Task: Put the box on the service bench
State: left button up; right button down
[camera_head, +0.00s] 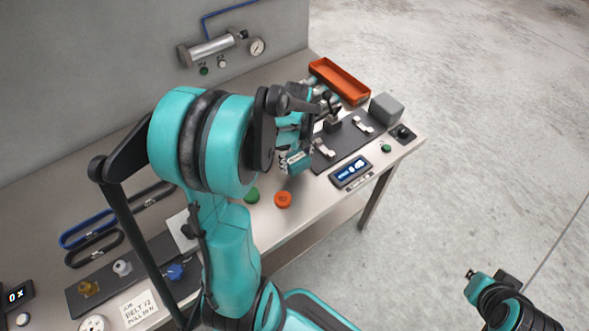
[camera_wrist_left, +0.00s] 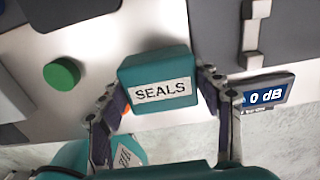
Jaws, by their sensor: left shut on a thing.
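The teal box (camera_head: 295,161) has a white label and is in my left gripper (camera_head: 292,150) in the head view. In the left wrist view the box (camera_wrist_left: 157,80) reads "SEALS", and the fingers of my left gripper (camera_wrist_left: 160,92) are shut on its two sides. The box is over the pale metal bench (camera_head: 318,190), near its front edge; I cannot tell whether it touches the top. My left arm hides part of the bench. My right gripper (camera_head: 476,279) is at the lower right over the floor, too small to read its fingers.
Right of the box are a dark plate (camera_head: 350,143) with metal fittings, a display (camera_head: 350,172), an orange tray (camera_head: 340,81) and a grey block (camera_head: 386,108). An orange knob (camera_head: 283,200) and a green button (camera_head: 251,195) are nearby. Bare bench lies around the knob.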

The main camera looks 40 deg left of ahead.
aim_at(295, 166)
pick_arm(q)
jog(key=shift+a+f, duration=0.2)
jog(key=shift+a, duration=0.05)
notch_tip(295, 166, down, 3)
jog(key=shift+f+b, duration=0.15)
jog(key=shift+b, duration=0.7)
jog(key=shift+f, duration=0.35)
jog(key=shift+f, duration=0.1)
jog(key=o, duration=1.3)
jog(key=shift+c, duration=0.2)
